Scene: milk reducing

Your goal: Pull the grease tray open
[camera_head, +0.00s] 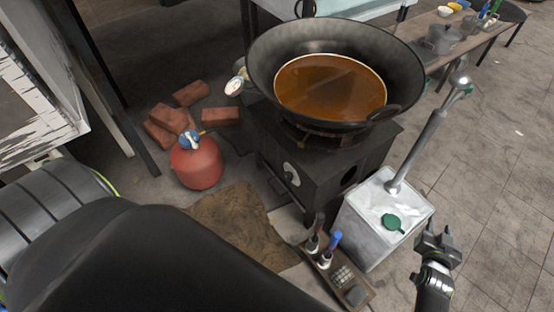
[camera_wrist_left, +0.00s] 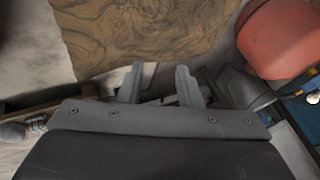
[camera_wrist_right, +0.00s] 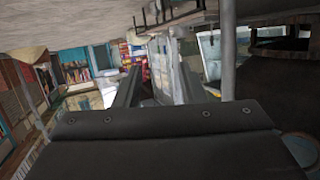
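The black stove (camera_head: 320,165) stands in the middle of the head view, under a large wok. A dark flat piece low at its front-left side looks like the grease tray (camera_head: 279,191); how far it is out is hard to tell. My left gripper (camera_wrist_left: 161,80) is open in the left wrist view, its two fingers apart above the floor clutter. My black left arm hides it in the head view. My right gripper (camera_head: 437,238) is open and empty, right of the white bin; its spread fingers show in the right wrist view (camera_wrist_right: 160,88).
The wok (camera_head: 410,60) holds brown liquid (camera_head: 330,88). A red gas cylinder (camera_head: 197,164) and bricks (camera_head: 168,118) stand left of the stove. A brown mat (camera_head: 235,225) lies in front. A white bin (camera_head: 375,235) stands at right. Open tiled floor (camera_head: 500,180) lies beyond it.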

